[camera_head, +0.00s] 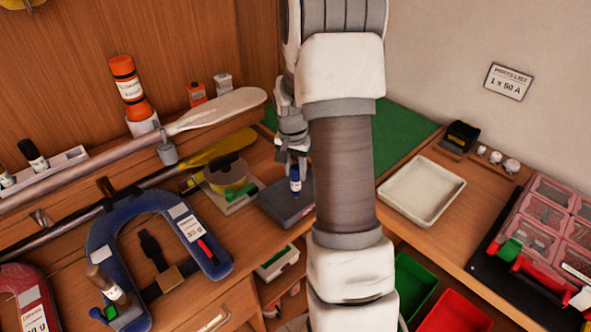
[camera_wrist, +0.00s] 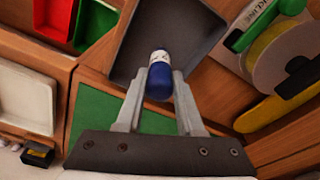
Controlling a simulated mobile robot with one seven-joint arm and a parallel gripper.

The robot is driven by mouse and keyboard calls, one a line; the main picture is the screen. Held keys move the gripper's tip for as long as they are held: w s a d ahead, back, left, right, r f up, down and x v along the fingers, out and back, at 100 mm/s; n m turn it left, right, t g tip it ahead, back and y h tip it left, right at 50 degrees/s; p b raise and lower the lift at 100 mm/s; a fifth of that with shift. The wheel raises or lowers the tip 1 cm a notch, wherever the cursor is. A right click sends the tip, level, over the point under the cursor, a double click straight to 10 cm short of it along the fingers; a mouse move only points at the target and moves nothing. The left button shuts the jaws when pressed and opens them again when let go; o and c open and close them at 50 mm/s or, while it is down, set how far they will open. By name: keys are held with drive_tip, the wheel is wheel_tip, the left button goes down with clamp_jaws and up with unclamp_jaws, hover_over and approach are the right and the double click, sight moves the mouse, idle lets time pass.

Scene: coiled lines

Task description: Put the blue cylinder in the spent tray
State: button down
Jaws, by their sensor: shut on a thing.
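The blue cylinder (camera_head: 295,183) has a white label band and a pale end. My gripper (camera_head: 293,172) is shut on it; the wrist view shows the cylinder (camera_wrist: 159,82) between my two fingertips (camera_wrist: 160,90). A dark grey tray (camera_head: 275,208) lies on the bench under and around the cylinder in the head view, partly hidden by my arm. In the wrist view, the cylinder overlaps the dark tray (camera_wrist: 195,40). Whether it touches the floor of the tray I cannot tell. A shallow white tray (camera_head: 421,191) stands to the right, empty. No label marks either as the spent tray.
A tape reel (camera_head: 228,177) and yellow-handled tool lie left of the dark tray. A blue horseshoe clamp (camera_head: 112,228) lies further left. Green and red bins (camera_head: 452,312) sit below the right bench. A clear-lidded parts case (camera_head: 550,235) stands at far right. A green mat (camera_head: 405,130) lies behind.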

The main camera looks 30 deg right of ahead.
drive_tip(key=c, duration=0.5)
unclamp_jaws()
drive_tip(key=shift+c, duration=0.2)
